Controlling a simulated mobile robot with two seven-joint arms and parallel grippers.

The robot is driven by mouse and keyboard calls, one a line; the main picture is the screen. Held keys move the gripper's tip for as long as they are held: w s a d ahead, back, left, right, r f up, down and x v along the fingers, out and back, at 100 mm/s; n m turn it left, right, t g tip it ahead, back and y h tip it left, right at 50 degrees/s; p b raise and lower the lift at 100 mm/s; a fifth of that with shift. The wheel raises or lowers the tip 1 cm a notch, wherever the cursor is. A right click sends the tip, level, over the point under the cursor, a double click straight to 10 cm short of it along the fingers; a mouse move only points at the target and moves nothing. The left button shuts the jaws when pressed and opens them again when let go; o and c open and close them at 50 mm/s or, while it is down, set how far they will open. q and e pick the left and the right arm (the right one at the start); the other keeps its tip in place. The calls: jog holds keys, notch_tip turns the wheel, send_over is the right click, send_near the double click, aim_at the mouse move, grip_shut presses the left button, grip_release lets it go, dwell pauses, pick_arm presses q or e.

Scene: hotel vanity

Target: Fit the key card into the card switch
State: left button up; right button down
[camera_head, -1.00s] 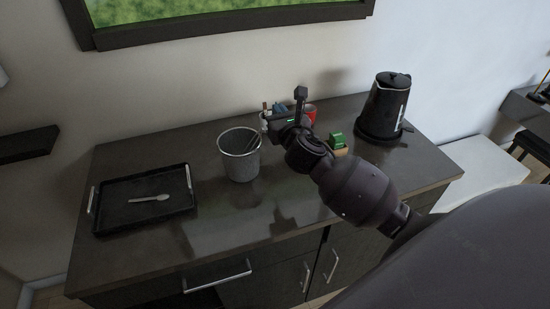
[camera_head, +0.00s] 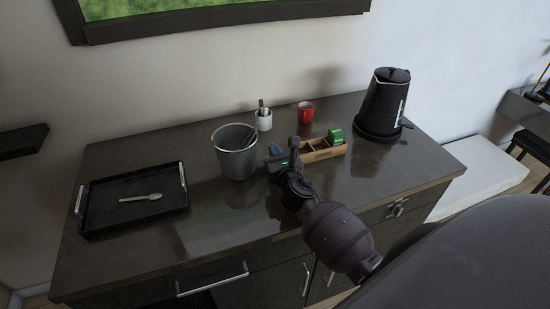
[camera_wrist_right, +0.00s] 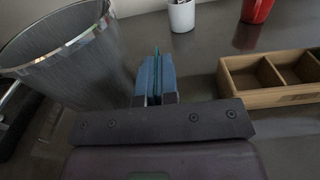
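My right gripper (camera_head: 277,153) is above the vanity top, between the grey bin and the wooden box. In the right wrist view its blue fingers (camera_wrist_right: 155,85) are close together on a thin teal piece (camera_wrist_right: 156,62), seen edge-on. This looks like the key card, held upright; its face is hidden. I cannot make out a card switch in either view. My left gripper is not in view.
On the dark vanity top (camera_head: 120,255) stand a grey bin (camera_head: 236,155), a white cup (camera_head: 264,121), a red mug (camera_head: 306,112), a compartmented wooden box (camera_head: 322,154) with a green item (camera_head: 336,136), and a black kettle (camera_head: 383,105). A black tray (camera_head: 100,222) holds a spoon (camera_head: 141,197).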

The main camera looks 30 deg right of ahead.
jog(key=shift+f, duration=0.55)
jog(key=c, duration=1.4)
grip_release()
jog(key=shift+r, duration=0.1)
